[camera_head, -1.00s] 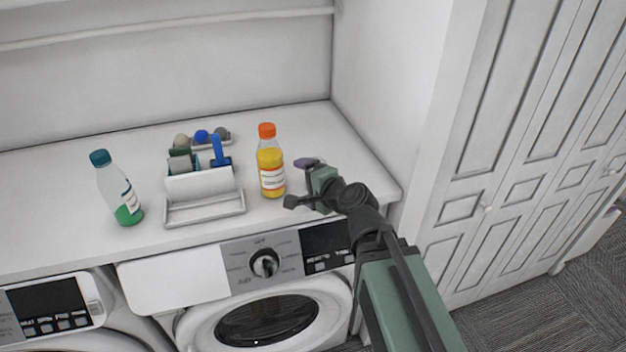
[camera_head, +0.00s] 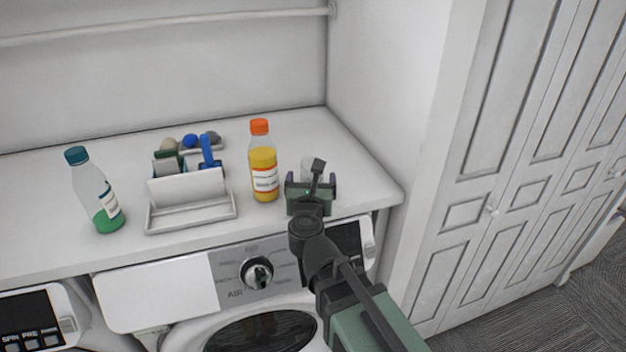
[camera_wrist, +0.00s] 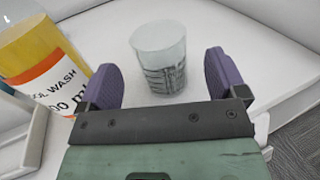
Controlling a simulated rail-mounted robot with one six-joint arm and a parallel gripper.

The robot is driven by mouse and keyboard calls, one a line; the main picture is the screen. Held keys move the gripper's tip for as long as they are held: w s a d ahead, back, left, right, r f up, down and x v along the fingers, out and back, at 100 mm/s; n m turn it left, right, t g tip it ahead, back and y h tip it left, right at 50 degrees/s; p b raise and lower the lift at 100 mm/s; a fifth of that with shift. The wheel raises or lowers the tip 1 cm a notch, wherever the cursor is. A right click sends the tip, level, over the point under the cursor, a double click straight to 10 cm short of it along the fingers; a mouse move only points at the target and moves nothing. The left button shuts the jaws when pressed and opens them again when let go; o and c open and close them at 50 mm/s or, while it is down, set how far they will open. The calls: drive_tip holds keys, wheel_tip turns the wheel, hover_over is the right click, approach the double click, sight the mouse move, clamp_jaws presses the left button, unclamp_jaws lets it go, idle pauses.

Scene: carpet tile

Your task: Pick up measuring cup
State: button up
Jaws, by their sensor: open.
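The measuring cup (camera_wrist: 160,62) is a clear, slightly frosted cup with dark markings. It stands upright on the white counter in the wrist view, just ahead of my gripper and roughly between the lines of its two purple fingers. My gripper (camera_wrist: 162,82) is open, with one finger on each side and nothing visibly held. In the head view my gripper (camera_head: 311,181) is low over the counter, right of the yellow bottle. The cup (camera_head: 308,163) shows there only partly, behind my gripper.
A yellow bottle with an orange cap (camera_head: 263,165) stands close to the left of my gripper. A white caddy (camera_head: 190,187) with brushes and a green bottle (camera_head: 95,195) stand farther left. The counter's right side by the wall is clear.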

sight(312, 175)
drive_tip(key=w, duration=0.5)
drive_tip(key=shift+w+d, duration=0.1)
drive_tip(key=shift+d, duration=0.1)
drive_tip(key=c, duration=1)
drive_tip(key=shift+r, duration=0.1)
